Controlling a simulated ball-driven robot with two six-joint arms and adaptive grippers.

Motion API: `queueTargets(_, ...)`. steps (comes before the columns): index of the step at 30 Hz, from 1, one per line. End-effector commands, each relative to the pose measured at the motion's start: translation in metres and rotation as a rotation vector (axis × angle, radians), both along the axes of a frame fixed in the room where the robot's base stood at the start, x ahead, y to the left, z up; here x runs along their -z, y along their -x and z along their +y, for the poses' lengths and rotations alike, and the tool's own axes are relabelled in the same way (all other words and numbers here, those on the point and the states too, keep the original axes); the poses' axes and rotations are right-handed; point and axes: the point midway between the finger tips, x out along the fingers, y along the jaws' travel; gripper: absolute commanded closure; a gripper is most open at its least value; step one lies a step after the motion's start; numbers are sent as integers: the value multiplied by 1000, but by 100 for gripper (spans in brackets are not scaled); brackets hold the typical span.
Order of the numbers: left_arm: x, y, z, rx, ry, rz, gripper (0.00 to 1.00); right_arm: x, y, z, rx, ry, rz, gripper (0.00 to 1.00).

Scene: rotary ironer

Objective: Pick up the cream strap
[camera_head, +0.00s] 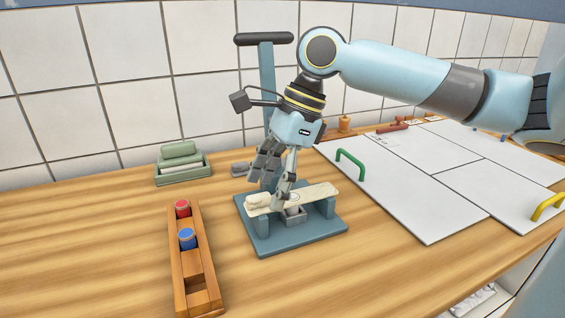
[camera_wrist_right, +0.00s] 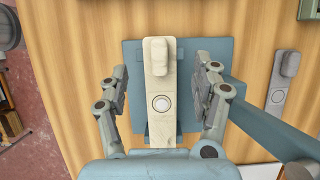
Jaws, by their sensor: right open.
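The cream strap (camera_head: 318,193) lies lengthwise across a blue stand (camera_head: 262,240) with raised supports, on the wooden table. In the right wrist view the strap (camera_wrist_right: 159,128) runs up the middle, with a raised block at its far end and a round white spot on it. My right gripper (camera_head: 274,182) is over the stand, pointing down. In the wrist view its two fingers (camera_wrist_right: 162,88) are apart, one on each side of the strap, with visible gaps and nothing held. My left gripper is not in view.
A wooden rack (camera_head: 194,262) with a red and a blue cylinder stands at front left. A green tray (camera_head: 183,172) of folded cloths is behind it. A post (camera_head: 267,85) rises behind the stand. White panels (camera_head: 400,190) with green and yellow handles lie right. A grey piece (camera_wrist_right: 277,97) lies beside the stand.

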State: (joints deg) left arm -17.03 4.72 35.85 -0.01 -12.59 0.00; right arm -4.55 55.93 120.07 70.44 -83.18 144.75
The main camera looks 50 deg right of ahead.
Motion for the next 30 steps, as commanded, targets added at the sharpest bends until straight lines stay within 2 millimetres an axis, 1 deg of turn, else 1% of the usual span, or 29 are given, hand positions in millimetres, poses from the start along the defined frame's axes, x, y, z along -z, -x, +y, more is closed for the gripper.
queueTargets(1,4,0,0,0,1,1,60,8,-2,3,1,-5,-1,35)
queueTargets(4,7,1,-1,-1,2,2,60,15,-3,5,1,-1,0,35)
queueTargets(11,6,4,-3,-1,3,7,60,15,-3,6,-1,2,-1,35)
queueTargets(12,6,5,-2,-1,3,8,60,15,-3,6,0,1,0,36)
queueTargets(24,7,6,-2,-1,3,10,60,15,-3,6,0,1,0,88)
queueTargets(30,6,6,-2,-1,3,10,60,15,-3,5,0,1,0,89)
